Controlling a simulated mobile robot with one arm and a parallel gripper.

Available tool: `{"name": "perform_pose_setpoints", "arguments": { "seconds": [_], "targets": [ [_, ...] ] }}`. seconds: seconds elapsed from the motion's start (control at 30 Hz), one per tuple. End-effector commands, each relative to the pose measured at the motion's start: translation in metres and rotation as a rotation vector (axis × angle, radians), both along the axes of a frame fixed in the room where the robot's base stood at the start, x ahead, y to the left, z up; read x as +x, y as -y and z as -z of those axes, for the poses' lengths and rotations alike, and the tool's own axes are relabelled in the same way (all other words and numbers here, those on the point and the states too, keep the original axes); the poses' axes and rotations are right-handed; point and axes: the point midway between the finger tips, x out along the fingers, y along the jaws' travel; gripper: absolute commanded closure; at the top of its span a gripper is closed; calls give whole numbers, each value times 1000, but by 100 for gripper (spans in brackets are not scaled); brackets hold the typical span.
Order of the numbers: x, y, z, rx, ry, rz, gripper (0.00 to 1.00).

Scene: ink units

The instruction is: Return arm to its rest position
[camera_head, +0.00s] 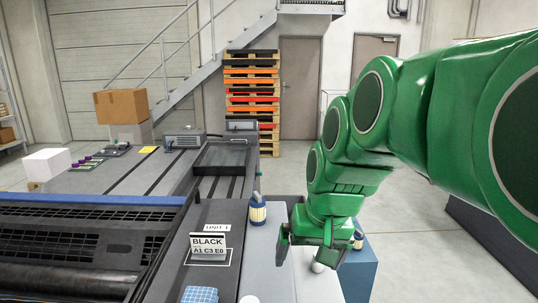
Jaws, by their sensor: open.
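My green arm reaches in from the right edge and bends down toward the front of the bench. My gripper (306,262) points downward, with its fingers apart, over a pale surface at the right of the machine. A white round object (318,267) shows just below and between the fingers; I see no contact with it. A second similar bottle (358,240) is partly hidden behind the gripper's right side.
A sign reading "BLACK A1 C3 E0" (208,247) stands on the grey machine top, near a folded blue cloth (200,295). A blue box side (359,278) lies right of the gripper. A pallet stack (252,100) stands far behind. Open floor (400,240) shows to the right.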

Motion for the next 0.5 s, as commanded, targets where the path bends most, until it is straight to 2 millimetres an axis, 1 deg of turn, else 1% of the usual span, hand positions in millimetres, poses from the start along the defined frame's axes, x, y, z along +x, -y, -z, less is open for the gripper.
{"name": "perform_pose_setpoints", "arguments": {
  "seconds": [0.03, 0.07, 0.17, 0.3, 0.4, 0.5],
  "targets": [
    [-18, 8, 13, -15, -35, 5, 0],
    [-27, 13, 20, -25, -54, 7, 0],
    [-64, 29, 43, -54, -122, 10, 0],
    [-120, 51, 76, -97, -224, 16, 0],
    [-155, 63, 96, -121, -286, 18, 0],
    [-180, 70, 109, -137, -331, 18, 0]
  ]
}}
